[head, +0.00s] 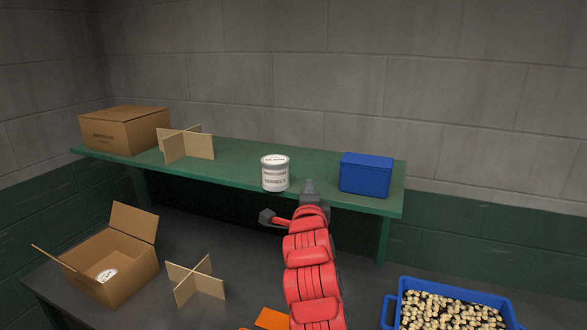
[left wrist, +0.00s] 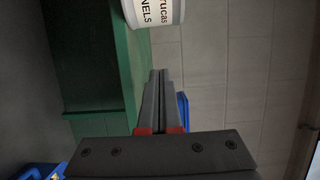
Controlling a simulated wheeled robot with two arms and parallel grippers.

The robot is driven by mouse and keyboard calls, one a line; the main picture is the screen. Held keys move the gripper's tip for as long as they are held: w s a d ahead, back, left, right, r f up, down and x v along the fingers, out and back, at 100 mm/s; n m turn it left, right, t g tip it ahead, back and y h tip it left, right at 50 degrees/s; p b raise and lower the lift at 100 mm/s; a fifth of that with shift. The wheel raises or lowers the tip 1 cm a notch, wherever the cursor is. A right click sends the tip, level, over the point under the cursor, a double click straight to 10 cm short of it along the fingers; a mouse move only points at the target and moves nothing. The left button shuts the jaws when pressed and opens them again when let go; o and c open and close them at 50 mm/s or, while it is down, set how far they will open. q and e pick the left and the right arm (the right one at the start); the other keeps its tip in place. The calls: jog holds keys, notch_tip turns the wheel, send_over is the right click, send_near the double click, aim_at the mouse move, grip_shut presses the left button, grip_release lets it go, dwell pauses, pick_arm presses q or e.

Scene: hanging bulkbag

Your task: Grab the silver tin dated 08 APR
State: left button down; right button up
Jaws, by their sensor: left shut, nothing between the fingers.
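A silver tin (head: 275,174) with a white label stands upright near the front edge of the green shelf. The writing on its lid is too small to read. It also shows at the top of the left wrist view (left wrist: 154,12), cut off by the frame. My left gripper (head: 309,184) is just right of the tin, apart from it, at the shelf's front edge. Its fingers (left wrist: 158,74) are together and empty. A second round white lid (head: 106,275) shows inside the open cardboard box; its date cannot be read. My right gripper is not in view.
The green shelf (head: 225,170) also holds a closed cardboard box (head: 124,131), a cardboard divider (head: 187,144) and a blue box (head: 366,175) right of my gripper. Below are an open cardboard box (head: 122,262), another divider (head: 195,282) and a blue crate (head: 390,312) of pale pieces.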

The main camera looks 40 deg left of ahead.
aim_at(284, 177)
pick_arm(q)
jog(key=w+a+p, duration=0.2)
jog(key=a+p, duration=0.1)
jog(key=a, duration=0.2)
jog(key=shift+a, duration=0.35)
jog(key=shift+w, duration=0.1)
jog(key=a+b, duration=0.1)
jog(key=b, duration=0.6)
jog(key=shift+a+f, duration=0.2)
jog(key=shift+a, duration=0.15)
jog(key=shift+s+a+r+b, duration=0.1)
jog(key=shift+s+a+b, duration=0.3)
jog(key=shift+b, duration=0.4)
jog(key=shift+r, duration=0.1)
